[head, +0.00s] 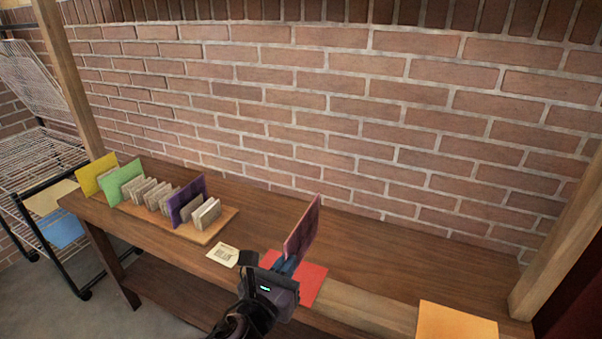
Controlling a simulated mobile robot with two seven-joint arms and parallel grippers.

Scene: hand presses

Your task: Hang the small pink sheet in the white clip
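A wooden rack (222,222) on the left half of the table bears a row of pale clips (158,194). Yellow (94,172), green (124,182) and purple (187,198) sheets stand upright in this row. I cannot tell a white clip from the other pale ones. My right gripper is not in view.
A red sheet (313,284) lies flat beneath my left gripper. A small printed card (222,255) lies before the rack, and an orange sheet (455,322) lies at the right front. A wire rack (30,160) stands left of the table. Wooden posts rise at both sides.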

